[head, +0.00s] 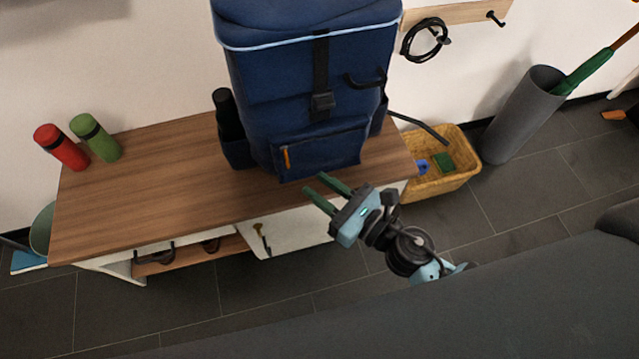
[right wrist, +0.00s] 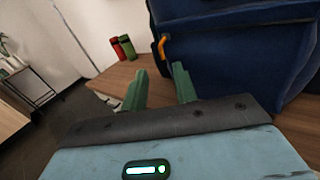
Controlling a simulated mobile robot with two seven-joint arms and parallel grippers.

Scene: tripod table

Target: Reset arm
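My right gripper (head: 328,194) is in front of the bench, just below the backpack's front pocket in the head view. Its two green fingers are apart with nothing between them. In the right wrist view the open fingers (right wrist: 160,90) point toward the bench top and the backpack (right wrist: 235,50). The right arm reaches up from the lower right of the head view. My left gripper is not in view.
A blue backpack (head: 310,90) stands on the wooden bench (head: 180,190). Red (head: 62,147) and green (head: 96,137) bottles stand at its left end. A yellow basket (head: 440,178) and a grey cylindrical bin (head: 522,115) stand to the right. Dark floor tiles lie in front.

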